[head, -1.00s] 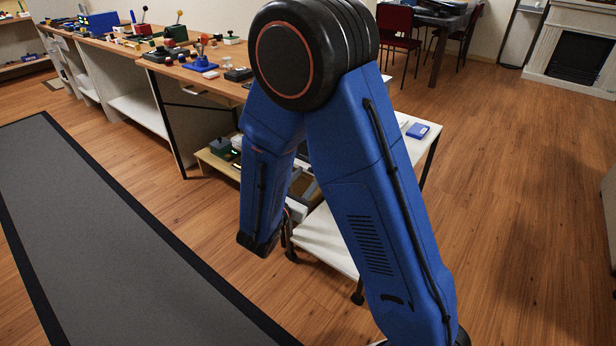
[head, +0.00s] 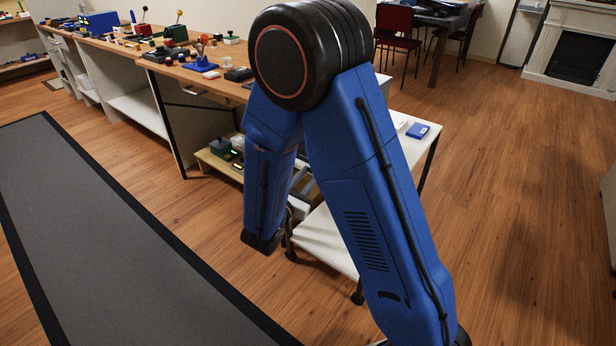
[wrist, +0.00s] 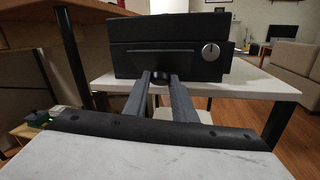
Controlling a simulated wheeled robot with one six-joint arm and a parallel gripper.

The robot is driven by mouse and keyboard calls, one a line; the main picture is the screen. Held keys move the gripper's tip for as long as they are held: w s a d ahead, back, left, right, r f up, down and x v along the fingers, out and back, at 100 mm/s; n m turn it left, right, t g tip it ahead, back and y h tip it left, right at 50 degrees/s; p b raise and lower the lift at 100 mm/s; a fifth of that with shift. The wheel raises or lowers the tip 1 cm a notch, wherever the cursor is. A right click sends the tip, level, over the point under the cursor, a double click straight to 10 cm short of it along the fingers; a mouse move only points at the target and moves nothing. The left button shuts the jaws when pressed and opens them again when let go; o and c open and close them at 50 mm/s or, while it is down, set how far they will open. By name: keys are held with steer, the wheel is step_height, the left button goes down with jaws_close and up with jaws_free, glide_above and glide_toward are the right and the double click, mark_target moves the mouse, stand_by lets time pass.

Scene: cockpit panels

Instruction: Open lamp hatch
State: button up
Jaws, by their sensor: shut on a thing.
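A dark box (wrist: 130,35) stands on a white table in the wrist view. Its front has a flat panel, which I take for the lamp hatch (wrist: 130,62), with a round silver knob (wrist: 210,51) at the right. My gripper (wrist: 160,77) reaches to the low middle of this front. Its two grey fingers are close together, shut on a small dark part there that looks like the hatch handle. The fingers hide most of that part. The panel looks upright, and I see no clear gap around it. In the head view my blue arm hides the box and gripper.
The white table (wrist: 268,84) extends right of the box. A wooden bench (head: 215,88) with several control panels runs along the left in the head view. A low shelf (head: 222,167) with small devices is beneath it. A blue item (head: 417,130) lies on a white top. Floor at right is clear.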

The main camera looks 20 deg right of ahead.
steer(key=shift+w+d+f+n+t+h, duration=0.15)
steer(key=shift+f+n+t+h, duration=0.35)
steer(key=shift+f+t+h, duration=0.85)
steer(key=shift+r+t, duration=0.15)
steer(key=shift+t, duration=0.1)
steer(key=o, duration=1)
steer(key=shift+o, duration=0.2)
steer(key=v, duration=1.7)
steer(key=shift+s, duration=0.3)
steer(key=shift+r, duration=0.15)
